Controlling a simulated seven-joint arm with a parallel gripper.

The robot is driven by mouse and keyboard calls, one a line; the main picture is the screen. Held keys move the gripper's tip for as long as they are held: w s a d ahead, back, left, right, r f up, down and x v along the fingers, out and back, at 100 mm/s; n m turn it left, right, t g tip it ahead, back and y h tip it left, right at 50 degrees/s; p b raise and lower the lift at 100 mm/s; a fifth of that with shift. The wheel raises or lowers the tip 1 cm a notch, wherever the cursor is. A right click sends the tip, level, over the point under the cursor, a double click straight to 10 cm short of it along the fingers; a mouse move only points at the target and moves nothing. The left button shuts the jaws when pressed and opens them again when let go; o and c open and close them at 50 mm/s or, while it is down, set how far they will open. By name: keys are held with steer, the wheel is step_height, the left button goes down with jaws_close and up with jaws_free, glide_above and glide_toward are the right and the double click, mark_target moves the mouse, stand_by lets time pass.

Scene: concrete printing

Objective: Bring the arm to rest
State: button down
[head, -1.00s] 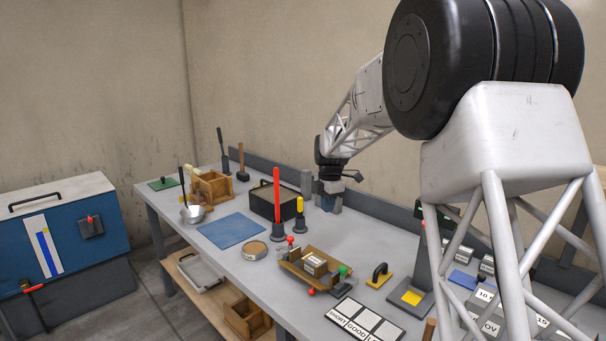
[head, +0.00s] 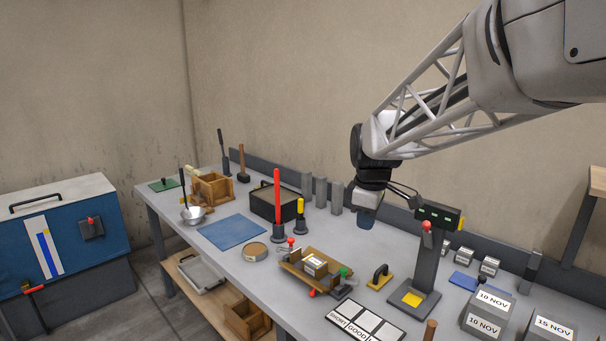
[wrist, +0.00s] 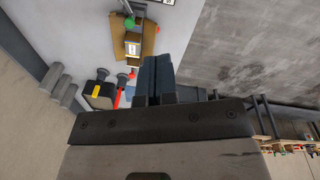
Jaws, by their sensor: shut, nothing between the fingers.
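My gripper (head: 367,218) is in the air above the bench, near the middle of the head view, with its fingers pointing down. In the wrist view its two dark fingers (wrist: 154,78) are together with nothing between them. The grey bench (head: 330,237) runs below it. My gripper is apart from the things on the bench. It appears left of the grey stand with the display box (head: 438,214) and behind the yellow hand tool (head: 379,277).
A wooden holder (head: 296,281) with a labelled block stands front left of my gripper. A red column (head: 277,200), a black box (head: 268,206) and grey upright blocks (head: 336,196) stand further left. Labelled grey blocks (head: 487,309) lie at the right. A blue mat (head: 231,231) is bare.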

steer(key=s+d+f+m, duration=0.2)
steer(key=s+m, duration=0.4)
steer(key=s, duration=0.9)
steer(key=s+d+f+m+t, duration=0.1)
steer(key=s+m, duration=0.6)
steer(key=s, duration=0.9)
step_height(320, 180, down, 3)
steer(key=shift+s+d+r, duration=0.15)
steer(key=shift+d+r, duration=0.05)
steer(key=shift+d, duration=0.4)
